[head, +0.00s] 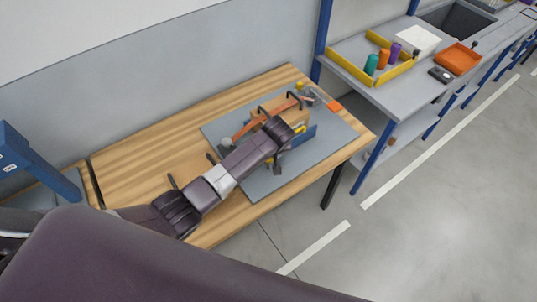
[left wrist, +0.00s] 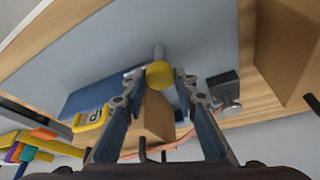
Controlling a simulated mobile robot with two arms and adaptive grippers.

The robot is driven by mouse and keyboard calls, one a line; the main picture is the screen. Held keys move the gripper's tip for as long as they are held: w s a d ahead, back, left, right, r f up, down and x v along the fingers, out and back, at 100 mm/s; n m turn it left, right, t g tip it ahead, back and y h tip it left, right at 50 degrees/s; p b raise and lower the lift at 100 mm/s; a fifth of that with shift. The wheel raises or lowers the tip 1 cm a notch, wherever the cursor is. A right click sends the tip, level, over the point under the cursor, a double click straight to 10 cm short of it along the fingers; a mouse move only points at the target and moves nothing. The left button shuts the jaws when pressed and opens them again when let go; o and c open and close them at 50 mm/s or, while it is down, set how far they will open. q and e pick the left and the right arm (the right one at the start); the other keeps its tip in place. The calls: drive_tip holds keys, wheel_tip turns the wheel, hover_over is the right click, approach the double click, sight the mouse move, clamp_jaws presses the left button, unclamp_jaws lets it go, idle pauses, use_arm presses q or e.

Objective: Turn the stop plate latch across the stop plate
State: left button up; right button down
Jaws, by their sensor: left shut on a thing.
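In the left wrist view my left gripper (left wrist: 160,80) has its two fingers on either side of a round yellow knob (left wrist: 160,74) on a short grey stem, and is shut on it. The knob looks like the latch's handle. A blue plate (left wrist: 92,98) with a small label and a yellow piece stands to its left. In the head view my left arm reaches over the bench and hides most of the gripper and latch. Part of the blue plate (head: 306,134) shows beside the wrist. My right gripper is in neither view.
The fixture sits on a grey mat (head: 343,137) on a wooden bench (head: 130,155). An orange-brown bar (head: 266,117) and a wooden block (head: 292,115) lie behind my wrist. A shelf with a yellow tray (head: 349,70) and orange bin (head: 457,58) stands right. Floor in front is clear.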

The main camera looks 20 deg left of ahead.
use_arm(q)
drive_tip(key=shift+r, duration=0.1)
idle(0.4)
drive_tip(key=o, duration=1.1)
drive_tip(key=v, duration=1.2)
